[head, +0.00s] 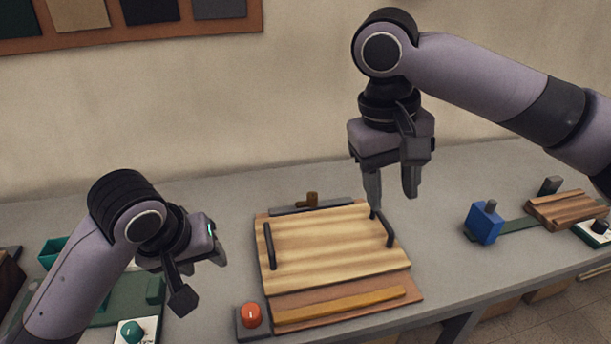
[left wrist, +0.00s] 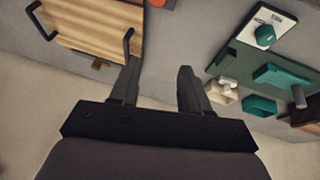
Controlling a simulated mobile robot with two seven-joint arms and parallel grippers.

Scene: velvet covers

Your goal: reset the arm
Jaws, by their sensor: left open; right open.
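My right gripper (head: 392,185) hangs above the table at the back right of a wooden board, fingers pointing down and apart, with nothing between them. My left gripper (head: 203,277) is at the left, over the table between the green items and the board. In the left wrist view its two fingers (left wrist: 158,84) are apart and empty. The wooden board (head: 325,245) lies on the grey table (head: 455,268) and has two dark handles. It also shows at the upper left of the left wrist view (left wrist: 85,22).
A red button (head: 250,315) sits left of the board's front. A yellow strip (head: 340,305) lies along its front. A blue block (head: 484,223) and a brown wooden block (head: 566,209) stand at the right. A green-knobbed white plate (head: 133,331) is at the front left.

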